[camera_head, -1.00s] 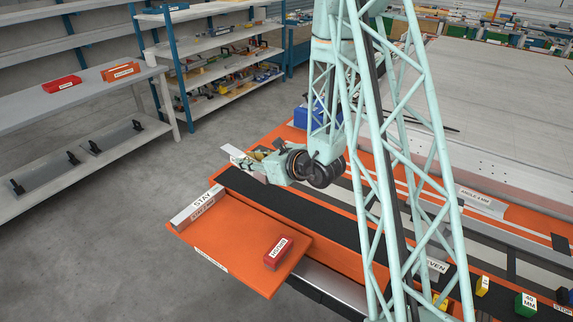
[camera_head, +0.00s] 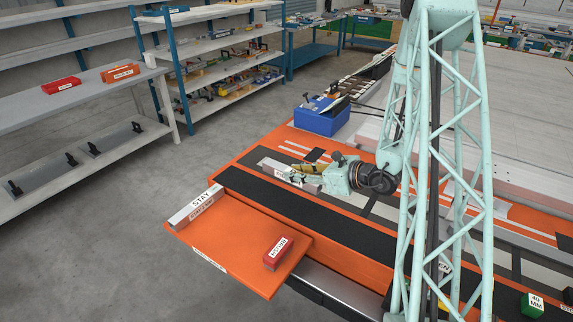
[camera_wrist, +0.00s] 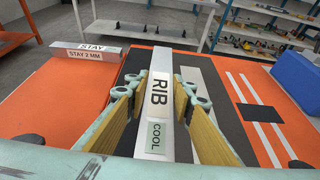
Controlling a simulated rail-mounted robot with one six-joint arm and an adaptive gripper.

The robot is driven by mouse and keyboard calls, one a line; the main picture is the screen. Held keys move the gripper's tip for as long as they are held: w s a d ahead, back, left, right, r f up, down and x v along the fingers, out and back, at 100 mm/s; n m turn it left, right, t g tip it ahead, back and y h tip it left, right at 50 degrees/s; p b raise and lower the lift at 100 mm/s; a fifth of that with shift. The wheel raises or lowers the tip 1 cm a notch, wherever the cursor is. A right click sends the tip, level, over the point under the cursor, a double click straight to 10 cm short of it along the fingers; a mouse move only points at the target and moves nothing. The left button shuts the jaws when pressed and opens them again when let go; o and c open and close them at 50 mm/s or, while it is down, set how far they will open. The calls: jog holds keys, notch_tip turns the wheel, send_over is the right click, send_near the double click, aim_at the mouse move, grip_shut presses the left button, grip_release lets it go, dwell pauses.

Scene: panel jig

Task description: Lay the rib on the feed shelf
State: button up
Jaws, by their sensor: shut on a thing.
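The rib (camera_wrist: 160,78) is a pale bar marked "RIB" with a green "COOL" tag. It lies lengthwise between the wooden-faced fingers of my gripper (camera_wrist: 163,92), which is shut on it. In the head view the rib (camera_head: 270,164) and my gripper (camera_head: 304,175) are over the back part of the orange bench, beyond the black strip. The orange shelf (camera_head: 225,238) juts out at the front left, apart from the rib; its edge label is too small to read. I cannot tell the gap between rib and bench.
A "STAY" block (camera_head: 196,206) lies along the shelf's left edge, and it also shows in the wrist view (camera_wrist: 88,53). A red block (camera_head: 277,253) stands near the shelf's right end. The shelf's middle is clear. A blue box (camera_head: 320,118) stands behind my gripper.

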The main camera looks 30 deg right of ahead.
jog(key=shift+s+d+f, duration=0.35)
jog(key=shift+s+d, duration=0.15)
jog(key=shift+d, duration=0.15)
jog(key=shift+s+d+f, duration=0.3)
jog(key=shift+s+d, duration=0.25)
jog(key=shift+d, duration=0.05)
jog(key=shift+s+d+f, duration=0.35)
jog(key=shift+s+d, duration=0.15)
jog(key=shift+d, duration=0.15)
jog(key=shift+w, duration=0.1)
jog(key=w, duration=0.4)
jog(key=w+a+f+b, duration=0.1)
jog(key=w, duration=0.4)
jog(key=w+b, duration=0.1)
jog(key=w, duration=0.4)
jog(key=shift+w+a+f, duration=0.2)
jog(key=shift+a, duration=0.15)
jog(key=shift+w, duration=0.1)
jog(key=shift+w+a, duration=0.1)
jog(key=shift+w, duration=0.4)
jog(key=shift+w+f+b, duration=0.1)
jog(key=shift+f+b, duration=0.6)
jog(key=shift+f, duration=1.1)
jog(key=shift+f, duration=0.15)
jog(key=o, duration=1)
